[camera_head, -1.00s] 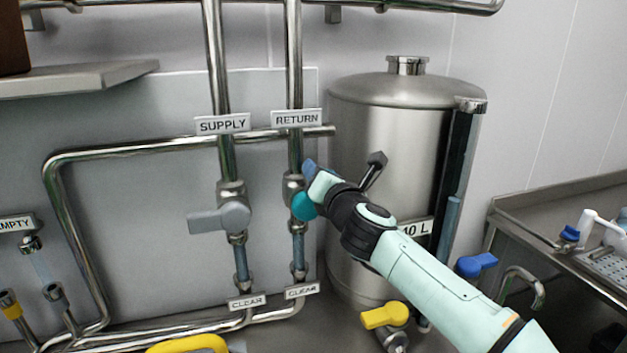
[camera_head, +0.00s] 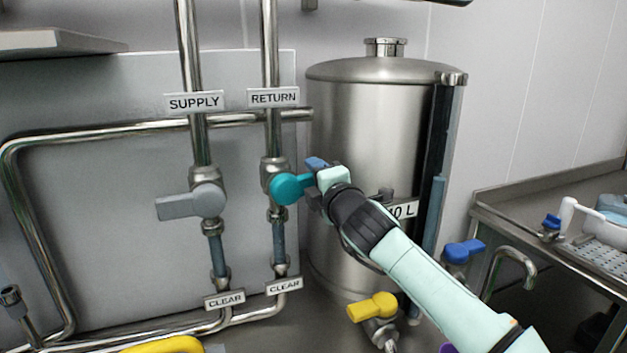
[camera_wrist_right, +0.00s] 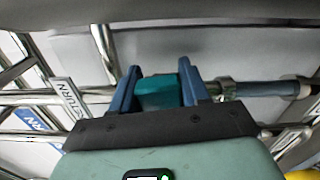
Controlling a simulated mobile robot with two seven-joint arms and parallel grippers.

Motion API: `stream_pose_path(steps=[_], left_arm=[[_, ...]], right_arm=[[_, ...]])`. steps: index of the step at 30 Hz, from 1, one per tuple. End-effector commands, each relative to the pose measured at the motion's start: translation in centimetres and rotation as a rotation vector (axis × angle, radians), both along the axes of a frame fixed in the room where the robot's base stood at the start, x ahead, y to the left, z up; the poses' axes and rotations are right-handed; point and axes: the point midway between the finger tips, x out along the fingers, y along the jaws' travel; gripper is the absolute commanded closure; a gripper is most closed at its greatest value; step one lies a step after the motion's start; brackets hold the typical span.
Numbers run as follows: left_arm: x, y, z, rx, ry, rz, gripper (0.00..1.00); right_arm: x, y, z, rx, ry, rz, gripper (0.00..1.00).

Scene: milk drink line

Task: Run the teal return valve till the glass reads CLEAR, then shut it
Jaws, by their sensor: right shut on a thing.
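The teal return valve handle (camera_head: 291,188) sits on the pipe under the RETURN sign (camera_head: 273,97) and sticks out to the right, across the pipe. My right gripper (camera_head: 318,168) is shut on its outer end; in the right wrist view the teal handle (camera_wrist_right: 157,92) lies between the two blue fingers. Below the valve, the return sight glass (camera_head: 278,240) looks blue-grey, with a CLEAR plate (camera_head: 284,285) beneath it. My left gripper is not in view.
The grey supply valve handle (camera_head: 190,204) points left on the pipe beside it, above another CLEAR plate (camera_head: 224,300). A steel tank (camera_head: 345,130) stands close behind my right gripper. A yellow-handled valve (camera_head: 372,308) and a blue-handled valve (camera_head: 464,251) are low near my forearm.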

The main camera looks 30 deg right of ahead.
Motion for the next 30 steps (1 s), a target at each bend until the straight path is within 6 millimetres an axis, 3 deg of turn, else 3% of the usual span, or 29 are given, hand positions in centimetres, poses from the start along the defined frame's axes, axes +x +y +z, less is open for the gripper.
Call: stream_pose_path(steps=[9, 26, 27, 28, 30], left_arm=[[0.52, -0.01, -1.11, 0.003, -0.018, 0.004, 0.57], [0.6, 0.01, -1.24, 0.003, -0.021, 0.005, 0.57], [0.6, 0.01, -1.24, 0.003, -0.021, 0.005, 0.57], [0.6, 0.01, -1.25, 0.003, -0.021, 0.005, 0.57], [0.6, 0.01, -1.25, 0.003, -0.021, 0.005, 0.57]], right_arm=[[0.02, -0.02, -0.96, 0.121, -0.029, 0.001, 1.0], [0.03, 0.01, -1.15, 0.156, -0.033, 0.001, 1.0], [0.03, 0.02, -1.16, 0.156, -0.033, 0.001, 0.45], [0.03, 0.01, -1.16, 0.155, -0.033, 0.001, 0.35], [0.03, 0.0, -1.14, 0.153, -0.034, 0.001, 0.34]])
